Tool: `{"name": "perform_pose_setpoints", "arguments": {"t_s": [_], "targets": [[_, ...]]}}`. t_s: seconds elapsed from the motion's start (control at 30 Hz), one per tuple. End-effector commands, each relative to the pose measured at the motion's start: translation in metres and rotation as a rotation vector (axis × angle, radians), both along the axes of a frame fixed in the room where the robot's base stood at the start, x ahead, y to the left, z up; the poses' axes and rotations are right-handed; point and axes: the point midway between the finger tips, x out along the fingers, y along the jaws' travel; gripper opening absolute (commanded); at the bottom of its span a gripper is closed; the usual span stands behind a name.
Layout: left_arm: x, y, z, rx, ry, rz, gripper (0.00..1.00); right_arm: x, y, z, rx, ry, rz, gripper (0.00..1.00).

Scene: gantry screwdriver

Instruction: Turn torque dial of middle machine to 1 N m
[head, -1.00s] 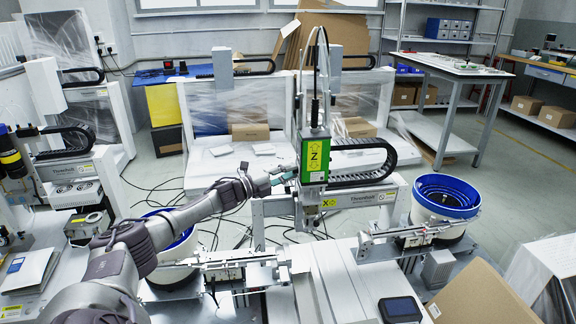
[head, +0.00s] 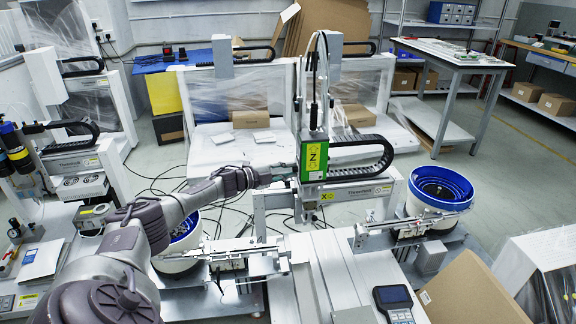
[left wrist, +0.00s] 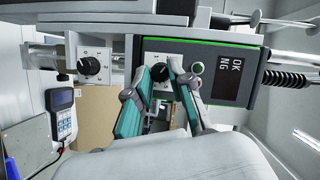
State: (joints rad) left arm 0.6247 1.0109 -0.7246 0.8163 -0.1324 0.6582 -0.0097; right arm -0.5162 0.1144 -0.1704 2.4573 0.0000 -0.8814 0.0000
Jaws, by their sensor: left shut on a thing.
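The middle machine's green screwdriver head with a yellow Z label (head: 314,156) hangs on the gantry at the centre of the head view. My left gripper (head: 284,172) reaches its left side there. In the left wrist view, my left gripper's teal fingers (left wrist: 161,76) close on a black dial (left wrist: 160,72) on the green-edged panel. The fingers hide part of the dial and its markings, so I cannot read its setting. A second black dial (left wrist: 90,66) sits on a pale plate to the left, clear of the fingers. My right gripper is not in view.
An OK/NG display (left wrist: 238,71) and a round green-ringed button (left wrist: 198,68) are on the same panel. A blue bowl feeder (head: 440,190) stands right of the gantry. A handheld controller (head: 394,302) and a cardboard box (head: 475,290) are at the front right.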

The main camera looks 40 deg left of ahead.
Motion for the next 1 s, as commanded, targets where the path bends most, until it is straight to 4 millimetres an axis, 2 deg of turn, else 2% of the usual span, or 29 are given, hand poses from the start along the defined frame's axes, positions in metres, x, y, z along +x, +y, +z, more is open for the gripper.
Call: {"name": "perform_pose_setpoints", "arguments": {"t_s": [0.2, 0.3, 0.4, 0.5, 0.63, 0.77, 1.0], "targets": [[0.001, 0.001, 0.005, -0.121, 0.101, 0.002, 0.0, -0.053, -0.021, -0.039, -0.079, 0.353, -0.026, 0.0], [0.001, 0.001, 0.005, -0.19, 0.155, 0.001, 0.0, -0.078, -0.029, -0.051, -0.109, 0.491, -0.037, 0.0], [0.001, 0.002, 0.005, -0.265, 0.214, 0.002, 0.0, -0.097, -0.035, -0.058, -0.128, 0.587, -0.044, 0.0], [0.002, 0.003, 0.004, -0.338, 0.274, 0.002, 0.0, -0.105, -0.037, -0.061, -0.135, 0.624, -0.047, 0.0], [0.002, 0.003, 0.003, -0.435, 0.35, 0.002, 0.0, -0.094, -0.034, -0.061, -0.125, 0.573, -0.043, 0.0], [0.003, 0.003, 0.002, -0.52, 0.417, 0.001, 0.0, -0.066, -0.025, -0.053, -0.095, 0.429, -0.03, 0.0], [0.003, 0.004, 0.001, -0.637, 0.51, 0.001, 0.0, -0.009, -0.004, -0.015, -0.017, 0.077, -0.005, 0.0]]}}
